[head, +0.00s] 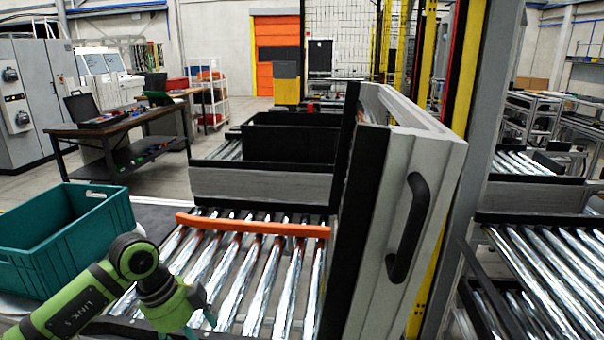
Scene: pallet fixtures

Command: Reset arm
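My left arm comes in from the lower left, green with dark joint caps. Its wrist bends down over the metal roller conveyor (262,285). A grey piece of my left gripper (203,307) shows at the bottom edge beside the wrist. The rest of the gripper is hidden or cut off, so its opening cannot be told. No object is visible in it. My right arm and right gripper are not in view.
A teal crate (75,250) stands left of the arm. An orange bar (250,226) crosses the rollers. A tall grey panel with a black handle (409,228) stands upright at the right of the rollers. Behind is a grey-walled fixture (262,187). A workbench (120,124) is farther left.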

